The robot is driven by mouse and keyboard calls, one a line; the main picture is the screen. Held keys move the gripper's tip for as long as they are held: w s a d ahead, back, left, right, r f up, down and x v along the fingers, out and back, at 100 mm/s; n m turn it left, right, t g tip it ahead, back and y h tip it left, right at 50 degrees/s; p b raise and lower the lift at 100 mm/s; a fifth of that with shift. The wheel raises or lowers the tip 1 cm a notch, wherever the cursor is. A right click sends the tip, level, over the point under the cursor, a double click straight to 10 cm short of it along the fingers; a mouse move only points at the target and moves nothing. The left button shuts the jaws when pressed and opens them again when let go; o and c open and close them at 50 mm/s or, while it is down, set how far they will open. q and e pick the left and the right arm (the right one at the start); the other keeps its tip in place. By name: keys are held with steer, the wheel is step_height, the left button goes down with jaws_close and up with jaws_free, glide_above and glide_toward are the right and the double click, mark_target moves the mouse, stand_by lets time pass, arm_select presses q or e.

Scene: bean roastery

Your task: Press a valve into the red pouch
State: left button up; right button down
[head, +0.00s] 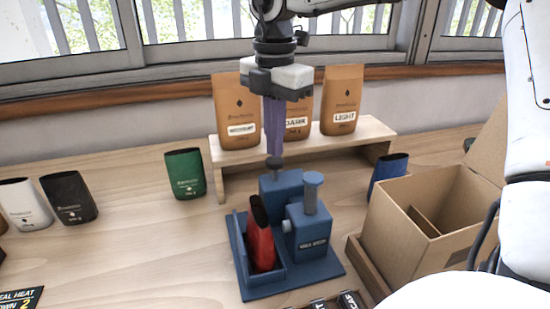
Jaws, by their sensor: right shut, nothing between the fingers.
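The red pouch (261,247) stands in the tray-like front of a blue press station (320,265), its dark open top tilted slightly left. The station has two blue blocks. My left gripper is out of view.
A wooden shelf (227,184) behind the station holds brown labelled bags (343,100). A green pouch (185,174), black pouch (69,197) and white pouch (24,205) stand left. A blue pouch (387,178) and open cardboard box (400,240) are right.

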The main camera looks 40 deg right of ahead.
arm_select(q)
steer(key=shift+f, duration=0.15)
arm_select(e)
steer(key=shift+f, duration=0.25)
steer(key=shift+f+b, duration=0.65)
steer(key=shift+b, duration=0.15)
steer(key=shift+f+b, duration=0.75)
steer(key=shift+f, duration=0.2)
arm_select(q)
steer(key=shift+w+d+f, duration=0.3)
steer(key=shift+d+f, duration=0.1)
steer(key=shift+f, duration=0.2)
